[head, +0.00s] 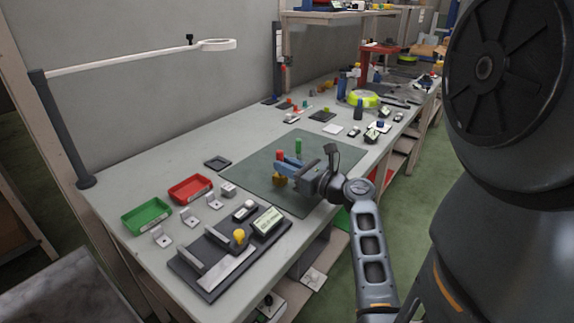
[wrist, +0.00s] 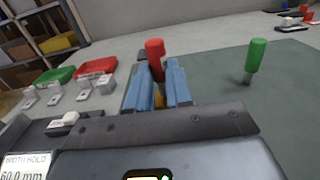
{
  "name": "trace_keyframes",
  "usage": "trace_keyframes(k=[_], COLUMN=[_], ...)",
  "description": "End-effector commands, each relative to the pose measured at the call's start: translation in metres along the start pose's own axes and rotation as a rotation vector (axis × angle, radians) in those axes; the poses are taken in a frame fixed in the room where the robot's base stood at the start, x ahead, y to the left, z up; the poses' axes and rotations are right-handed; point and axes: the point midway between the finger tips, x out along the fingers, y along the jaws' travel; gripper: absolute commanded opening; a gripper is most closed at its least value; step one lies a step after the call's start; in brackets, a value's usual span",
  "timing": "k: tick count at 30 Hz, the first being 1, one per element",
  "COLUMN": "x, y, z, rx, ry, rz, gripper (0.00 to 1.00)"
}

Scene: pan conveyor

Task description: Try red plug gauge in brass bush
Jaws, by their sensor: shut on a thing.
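The red plug gauge (head: 280,155) stands upright with its red handle above the blue fingers of my gripper (head: 287,169). In the wrist view the gauge (wrist: 155,52) rises between the two fingers (wrist: 158,88), which are shut on it. The brass bush (head: 280,181) is directly below the gripper and gauge, on the dark green mat. The fingers hide the gauge's lower end, so I cannot tell whether it is in the bush or above it.
A green plug gauge (head: 298,147) stands upright behind the gripper on the mat (head: 245,176). A green tray (head: 147,216), a red tray (head: 190,188) and several metal brackets lie to the left. A dark measuring fixture (head: 215,266) is at the front. The mat's left part is clear.

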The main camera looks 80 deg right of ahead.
Motion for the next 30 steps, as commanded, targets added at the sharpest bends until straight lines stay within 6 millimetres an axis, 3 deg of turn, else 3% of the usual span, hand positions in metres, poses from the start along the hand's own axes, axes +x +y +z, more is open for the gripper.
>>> trace_keyframes(k=[30], x=[-0.0002], y=[-0.0001], z=[-0.0055], rx=[0.0], ry=[0.0], rz=[0.0], gripper=[0.0])
